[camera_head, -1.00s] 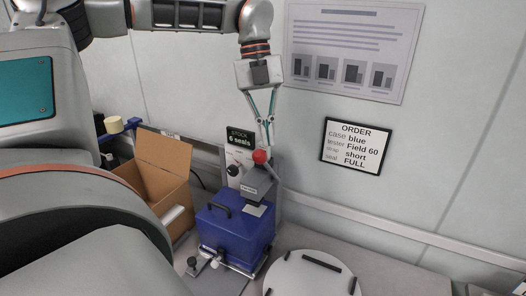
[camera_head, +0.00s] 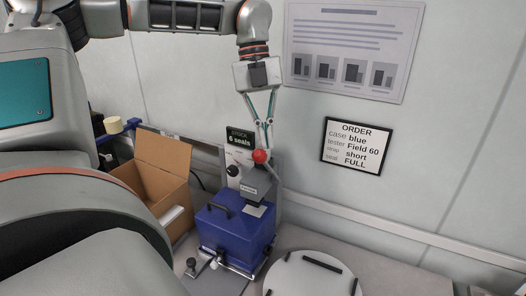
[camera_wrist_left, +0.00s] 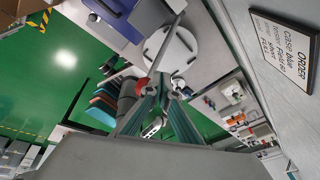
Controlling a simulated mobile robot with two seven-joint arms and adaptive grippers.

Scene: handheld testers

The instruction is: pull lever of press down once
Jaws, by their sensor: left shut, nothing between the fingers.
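The press (camera_head: 257,182) is a grey head on a column, standing over a blue case (camera_head: 230,228) with a black handle. Its lever ends in a red ball knob (camera_head: 260,156), raised at the top of the press. My left gripper (camera_head: 266,147) points down with its fingers shut and empty, its tips right at the red knob; I cannot tell if they touch. In the left wrist view the red knob (camera_wrist_left: 142,82) shows beside the fingertips, with the lever rod running up from it. My right gripper is not in view.
An open cardboard box (camera_head: 157,180) stands left of the press. A round white plate (camera_head: 312,274) with black bars lies at the front right. An order sign (camera_head: 356,146) and a poster (camera_head: 345,45) hang on the wall behind.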

